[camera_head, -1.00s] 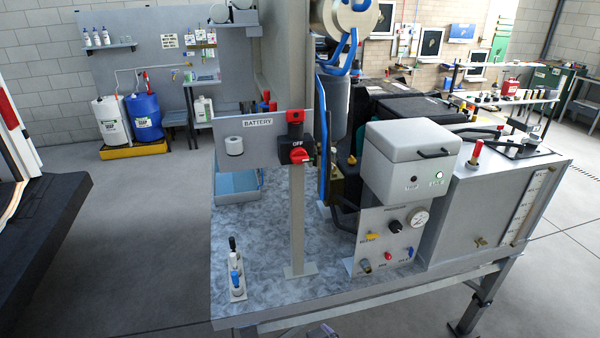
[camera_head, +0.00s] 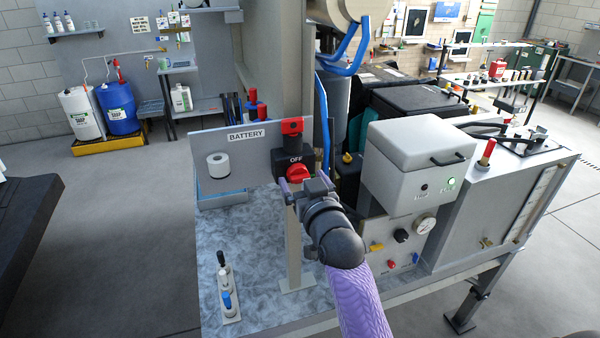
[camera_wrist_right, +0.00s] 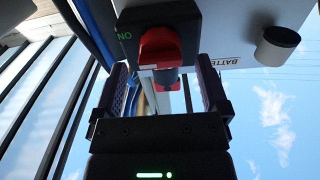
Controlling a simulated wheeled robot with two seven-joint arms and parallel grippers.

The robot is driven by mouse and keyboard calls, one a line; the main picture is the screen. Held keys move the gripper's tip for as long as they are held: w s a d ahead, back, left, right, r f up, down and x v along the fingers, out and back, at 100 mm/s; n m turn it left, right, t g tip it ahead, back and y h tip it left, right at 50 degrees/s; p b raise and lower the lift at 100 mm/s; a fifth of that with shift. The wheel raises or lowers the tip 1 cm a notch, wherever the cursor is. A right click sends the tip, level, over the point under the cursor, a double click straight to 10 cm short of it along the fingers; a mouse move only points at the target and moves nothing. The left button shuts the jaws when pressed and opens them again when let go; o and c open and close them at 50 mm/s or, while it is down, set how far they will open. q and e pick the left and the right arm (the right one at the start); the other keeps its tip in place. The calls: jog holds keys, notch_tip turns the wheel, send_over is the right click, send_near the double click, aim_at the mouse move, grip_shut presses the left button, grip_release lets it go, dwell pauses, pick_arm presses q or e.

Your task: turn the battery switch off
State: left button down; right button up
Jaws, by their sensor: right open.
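The battery switch is a black box (camera_head: 283,158) on a post, with a red rotary knob (camera_head: 297,173) on its front. "OFF" is printed above the knob; a green "ON" shows beside it in the right wrist view. The red knob (camera_wrist_right: 160,48) there lies just beyond and between my fingertips. My right gripper (camera_head: 305,183) is open, right in front of the knob and a little below it. A finger on each side leaves gaps, and I see no contact. The knob's exact angle is hard to tell. My left gripper is not in view.
A grey panel labelled "BATTERY" (camera_head: 238,140) with a white round fitting (camera_head: 218,165) is left of the switch. A white box (camera_head: 408,160) with a lit green lamp (camera_head: 451,183) stands to the right.

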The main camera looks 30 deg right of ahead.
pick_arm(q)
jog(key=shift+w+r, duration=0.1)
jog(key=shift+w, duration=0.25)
pick_arm(e)
jog(key=shift+x, duration=0.8)
grip_shut()
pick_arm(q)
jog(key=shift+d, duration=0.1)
